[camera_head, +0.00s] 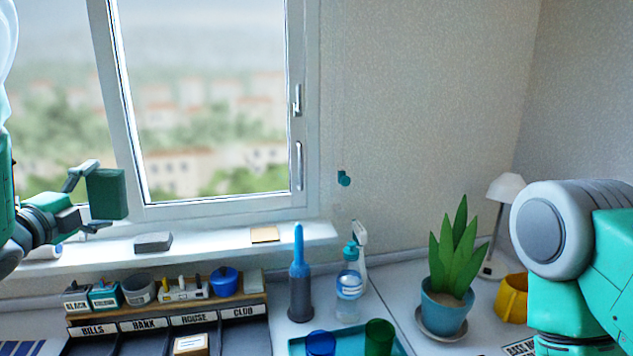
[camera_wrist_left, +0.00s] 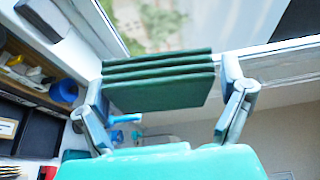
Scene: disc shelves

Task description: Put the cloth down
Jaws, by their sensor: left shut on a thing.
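The cloth (camera_head: 107,194) is a dark green folded pad in front of the lower left of the window. In the left wrist view the cloth (camera_wrist_left: 160,82) shows several stacked folds and spans the space between the two fingers. My left gripper (camera_head: 92,197) is shut on it and holds it up above the window sill (camera_head: 205,240), apart from the sill in the picture. The left gripper (camera_wrist_left: 168,85) also shows in the wrist view, with a finger at each end of the cloth. My right gripper is out of view; only part of my right arm shows at the right.
On the sill lie a grey block (camera_head: 153,242) and a tan pad (camera_head: 265,234), with bare sill between them. Below stands a labelled organizer (camera_head: 160,322) with small pots. A dark bottle with a blue top (camera_head: 300,285), a spray bottle (camera_head: 348,290) and a potted plant (camera_head: 444,312) stand rightward.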

